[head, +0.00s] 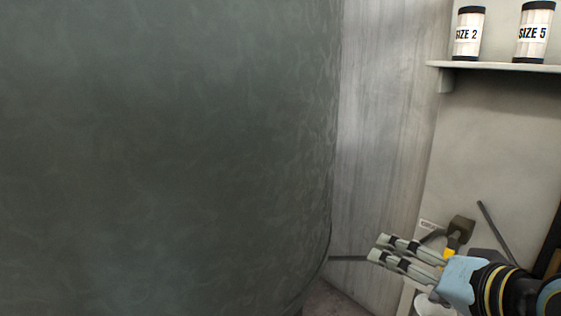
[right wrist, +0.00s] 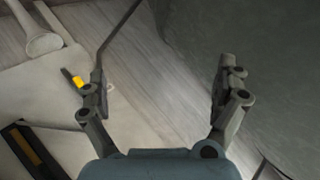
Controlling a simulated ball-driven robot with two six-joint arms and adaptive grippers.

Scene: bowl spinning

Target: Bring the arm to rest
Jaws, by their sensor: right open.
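My right gripper (head: 380,248) is at the lower right of the head view, on an arm that comes in from the right. Its fingers point left toward a large dark grey-green rounded surface (head: 160,150). In the right wrist view the right gripper (right wrist: 165,85) has its two fingers wide apart with nothing between them. A thin dark rod (right wrist: 118,32) runs behind its left finger there; I cannot tell whether they touch. My left gripper is not in view.
The dark rounded surface fills the left of the head view. A shelf (head: 500,67) at upper right holds a "SIZE 2" jar (head: 468,35) and a "SIZE 5" jar (head: 534,34). A grey wood-grain panel (head: 385,120) stands between. A dark tool with a yellow part (head: 459,231) is behind the gripper.

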